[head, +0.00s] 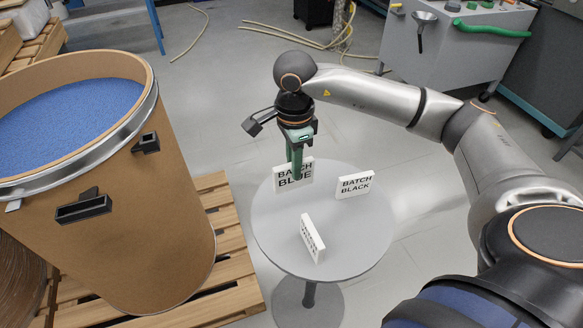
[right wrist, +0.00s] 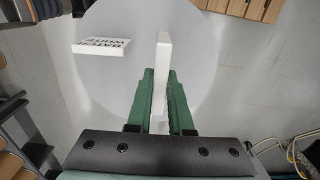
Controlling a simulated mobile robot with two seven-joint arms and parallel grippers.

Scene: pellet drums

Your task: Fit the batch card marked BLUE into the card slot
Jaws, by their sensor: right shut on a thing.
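The white card marked BATCH BLUE (head: 294,175) is upright at the far edge of the round grey table (head: 275,235). My right gripper (head: 297,150) points down and its green fingers are shut on the card's upper part. In the right wrist view the card (right wrist: 163,55) shows edge-on between the fingers (right wrist: 160,100). I cannot tell whether its lower edge touches the table. A black slotted holder (head: 84,207), which looks like the card slot, is on the front of the brown drum (head: 150,235); it looks empty. My left gripper is not in view.
A BATCH BLACK card (head: 355,185) stands on the table, right of the blue one. The drum holds blue pellets (head: 65,120) and stands on a wooden pallet (head: 228,235). A black fitting (head: 147,143) sticks out near its rim.

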